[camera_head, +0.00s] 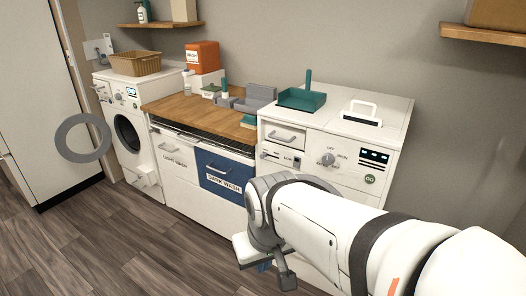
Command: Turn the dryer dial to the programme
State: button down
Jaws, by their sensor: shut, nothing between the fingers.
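The dryer (346,181) is the white appliance at the right. Its dial (328,160) is a round grey knob on the front panel, with OFF above it, IRON to its upper right and a small label below it. My white arm reaches in from the lower right and covers the lower dryer front. A dark grey end piece, which seems to be my gripper (286,280), hangs low at the arm's end, below and left of the dial and apart from it. It looks shut and empty, though the fingers are hard to make out.
A teal dustpan (302,98) sits on top. Laundry bins (220,173) and a washer (126,122) with its ring door (70,150) open stand left. Floor is clear at lower left.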

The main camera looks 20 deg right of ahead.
aim_at(328, 159)
jog(key=u, duration=1.4)
jog(key=i, duration=1.3)
jog(key=z, duration=3.2)
jog(key=i, duration=1)
